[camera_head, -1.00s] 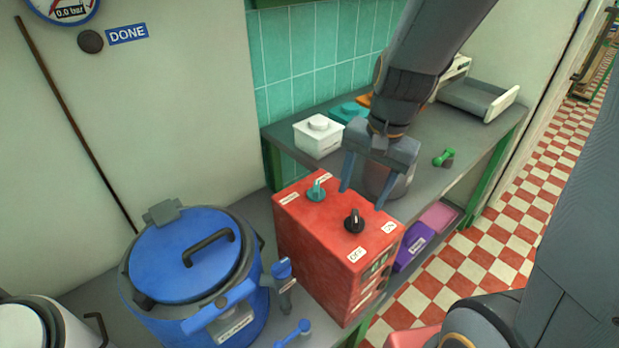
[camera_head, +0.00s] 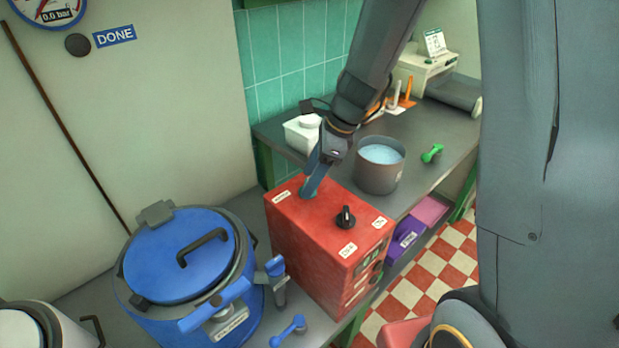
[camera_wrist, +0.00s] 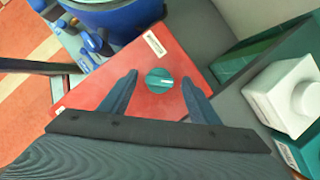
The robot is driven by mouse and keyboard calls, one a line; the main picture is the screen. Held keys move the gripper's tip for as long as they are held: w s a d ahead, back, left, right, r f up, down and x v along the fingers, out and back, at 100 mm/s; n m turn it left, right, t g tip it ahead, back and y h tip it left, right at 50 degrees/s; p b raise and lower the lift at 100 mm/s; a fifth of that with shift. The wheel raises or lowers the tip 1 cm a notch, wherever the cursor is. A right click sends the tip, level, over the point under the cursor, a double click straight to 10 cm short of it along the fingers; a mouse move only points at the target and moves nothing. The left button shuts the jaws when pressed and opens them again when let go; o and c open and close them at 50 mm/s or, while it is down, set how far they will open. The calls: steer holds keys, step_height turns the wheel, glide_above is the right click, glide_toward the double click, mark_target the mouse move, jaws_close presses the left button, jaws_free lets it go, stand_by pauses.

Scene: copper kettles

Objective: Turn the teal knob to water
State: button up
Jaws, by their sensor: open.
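The teal knob (camera_wrist: 159,80) sits on top of the red box (camera_wrist: 100,88) and shows in full in the wrist view. A white mark runs across it. My gripper (camera_wrist: 170,82) is open, with one finger on each side of the knob; a gap shows on both sides. In the head view my gripper (camera_head: 310,188) is over the back left of the red box (camera_head: 318,217) and hides most of the knob. A small white label (camera_head: 281,197) lies beside it on the left. The wrist view shows a label (camera_wrist: 155,43), its text too small to read.
A black knob (camera_head: 346,217) stands nearer the front of the red box. A blue-lidded kettle (camera_head: 180,255) is at its left. A grey pot of bluish liquid (camera_head: 380,165) and a white container (camera_head: 303,134) stand on the bench behind.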

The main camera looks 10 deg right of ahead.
steer(key=shift+a+f, duration=0.25)
steer(key=shift+f, duration=0.4)
steer(key=c, duration=1.1)
steer(key=shift+o, duration=0.2)
